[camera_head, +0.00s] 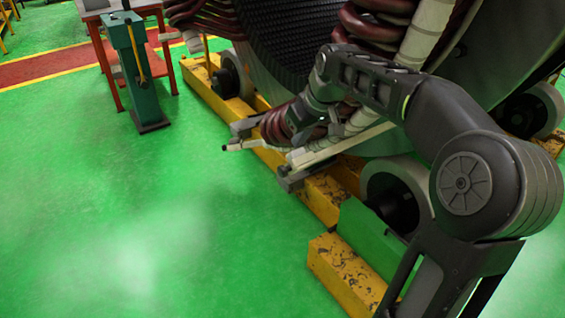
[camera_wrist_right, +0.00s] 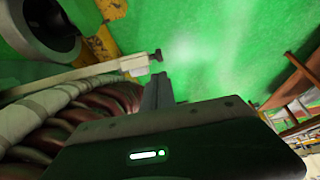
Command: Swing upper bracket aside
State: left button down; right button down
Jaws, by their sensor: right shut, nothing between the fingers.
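The machine's coil ends (camera_head: 275,126) bulge out low at its front. A pale bracket bar (camera_head: 338,146) runs beside them and ends in a dark fitting (camera_head: 290,181). A thinner pale rod (camera_head: 252,144) with a dark tip sticks out to the left. I cannot tell for sure which is the upper bracket. My right gripper (camera_head: 302,114) is beside the coils, its fingers largely hidden in the head view. In the right wrist view its shut, empty fingers (camera_wrist_right: 157,88) point toward the pale bar's end (camera_wrist_right: 135,63), apparently apart from it. My left gripper is not in view.
A yellow base beam (camera_head: 323,196) runs below the machine, with a roller (camera_head: 393,192) and a green block (camera_head: 368,236) close to my right arm. A green stand (camera_head: 133,75) and a red-legged table (camera_head: 107,66) are at upper left. The green floor at left is clear.

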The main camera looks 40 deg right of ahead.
aim_at(283, 169)
jog(key=x, duration=1.3)
jog(key=shift+f+b, duration=0.15)
jog(key=shift+b, duration=0.2)
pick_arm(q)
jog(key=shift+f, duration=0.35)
pick_arm(e)
jog(key=shift+w+f, duration=0.25)
jog(key=shift+f, duration=0.1)
